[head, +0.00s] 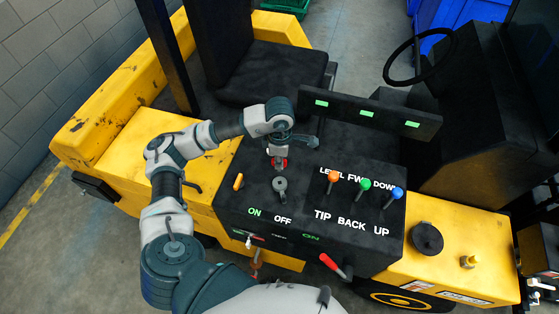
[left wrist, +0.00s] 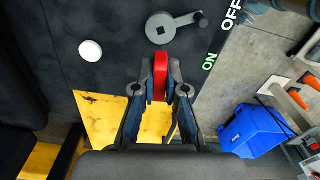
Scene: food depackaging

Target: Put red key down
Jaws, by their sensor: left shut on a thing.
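The red key (head: 281,163) is held in my left gripper (head: 278,158) above the black console (head: 232,203). In the left wrist view the red key (left wrist: 160,75) stands upright between the two fingertips of my left gripper (left wrist: 160,88), which are shut on it. A grey rotary switch (head: 280,185) is on the console just in front of the key; it also shows in the left wrist view (left wrist: 174,28). I cannot tell whether the key touches the console. My right gripper is not in view.
An orange lever (head: 333,177), a green lever (head: 365,184) and a blue lever (head: 397,193) stand on the console's right part. A small orange handle (head: 238,181) is at its left. A red-handled lever (head: 330,262) sticks out of the front. A steering wheel (head: 420,57) is behind.

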